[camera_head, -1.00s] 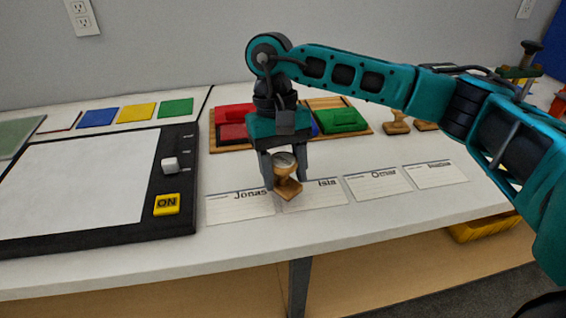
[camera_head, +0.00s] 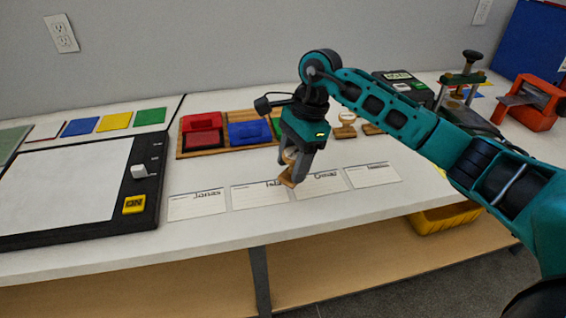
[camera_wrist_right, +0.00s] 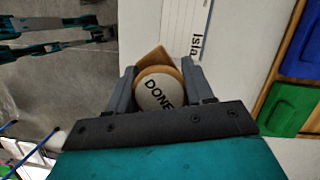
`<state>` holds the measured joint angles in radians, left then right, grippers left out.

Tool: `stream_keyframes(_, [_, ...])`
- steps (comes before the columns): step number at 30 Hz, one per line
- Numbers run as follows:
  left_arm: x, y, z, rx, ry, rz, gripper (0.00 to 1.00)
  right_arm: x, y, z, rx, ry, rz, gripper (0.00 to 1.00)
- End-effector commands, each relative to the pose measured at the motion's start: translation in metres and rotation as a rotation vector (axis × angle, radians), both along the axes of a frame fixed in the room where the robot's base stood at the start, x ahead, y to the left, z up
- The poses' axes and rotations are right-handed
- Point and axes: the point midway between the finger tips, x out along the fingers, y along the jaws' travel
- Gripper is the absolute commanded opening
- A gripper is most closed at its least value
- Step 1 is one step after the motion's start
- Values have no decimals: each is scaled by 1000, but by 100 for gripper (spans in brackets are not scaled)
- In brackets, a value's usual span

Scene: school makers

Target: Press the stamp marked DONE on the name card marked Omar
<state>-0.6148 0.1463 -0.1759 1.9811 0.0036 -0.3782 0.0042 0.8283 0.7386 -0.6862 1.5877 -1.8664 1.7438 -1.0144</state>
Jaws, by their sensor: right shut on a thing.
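My right gripper (camera_head: 296,168) is shut on a wooden stamp (camera_head: 287,181). In the right wrist view the stamp's round pale top (camera_wrist_right: 157,92) reads DONE, and it sits between the two fingers (camera_wrist_right: 158,88). In the head view the stamp is tilted and appears in front of the gap between the Isla card (camera_head: 258,196) and the Omar card (camera_head: 322,185). It looks held above the table; its exact height is unclear. The Omar card lies flat, its left end partly behind the gripper. Teal and black parts, seemingly my left arm, show at the wrist view's top left; its jaws are unclear.
The Jonas card (camera_head: 197,205) and a fourth card (camera_head: 374,175) lie in the same row. Behind are red (camera_head: 202,130) and blue (camera_head: 248,131) ink pads on a wooden tray, and other stamps (camera_head: 345,127). A black-framed board (camera_head: 140,208) stands left.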

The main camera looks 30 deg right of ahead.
Motion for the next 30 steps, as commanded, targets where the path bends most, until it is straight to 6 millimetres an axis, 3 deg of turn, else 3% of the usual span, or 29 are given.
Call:
stream_keyframes(1, [0,1,10,2,1,2,43,1,-9,6,0,4,-113,20])
stream_keyframes(6, [-1,4,19,5,-5,8,43,7,-37,10,-1,1,-448,20])
stream_keyframes(12, [-4,9,20,12,-1,16,43,9,-55,11,-1,1,-650,20])
stream_keyframes(20, [-7,8,9,12,6,16,43,10,-58,-1,1,2,-683,20])
stream_keyframes(30, [-7,-3,-11,-4,22,-1,43,10,-57,-36,1,3,-682,20])
